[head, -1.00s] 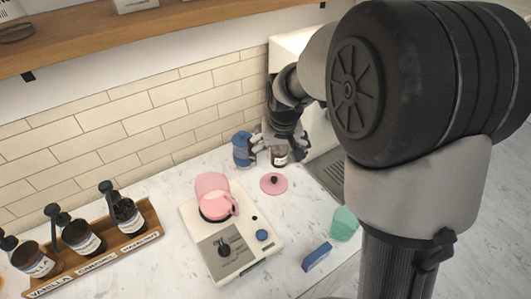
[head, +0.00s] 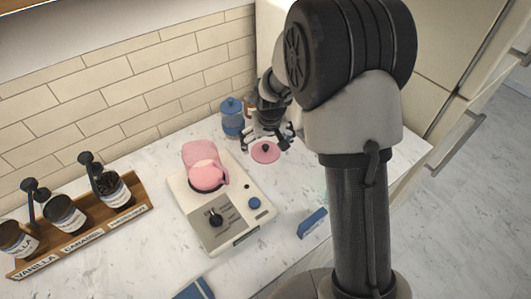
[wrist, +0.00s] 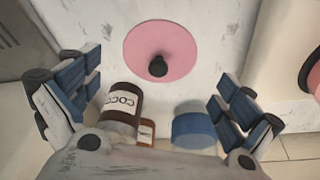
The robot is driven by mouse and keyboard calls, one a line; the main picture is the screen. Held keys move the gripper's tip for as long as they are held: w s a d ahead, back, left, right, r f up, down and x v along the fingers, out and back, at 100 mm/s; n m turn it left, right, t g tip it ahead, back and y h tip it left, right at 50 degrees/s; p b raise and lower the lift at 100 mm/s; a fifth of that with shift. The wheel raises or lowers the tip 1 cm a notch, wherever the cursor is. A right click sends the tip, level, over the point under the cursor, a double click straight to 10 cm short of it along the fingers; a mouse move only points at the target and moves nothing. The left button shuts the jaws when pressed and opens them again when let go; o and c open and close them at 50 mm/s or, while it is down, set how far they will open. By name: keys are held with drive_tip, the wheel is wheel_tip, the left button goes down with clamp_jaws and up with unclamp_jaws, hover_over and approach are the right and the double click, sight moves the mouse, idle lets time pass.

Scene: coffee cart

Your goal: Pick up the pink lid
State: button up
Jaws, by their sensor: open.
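My gripper (head: 268,144) is open and empty, right behind and above the lid in the head view. In the wrist view my gripper (wrist: 160,85) shows its two blue-padded fingers spread wide, with nothing between the pads at the lid. I cannot tell the exact height above the counter.
A brown jar labelled COCO (wrist: 121,103) and a blue canister (head: 232,118) stand close by the gripper.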

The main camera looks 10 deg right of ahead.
sight(266, 147)
drive_tip(key=x, duration=0.3)
drive_tip(key=shift+d+f+b, duration=0.1)
drive_tip(key=shift+b, duration=0.3)
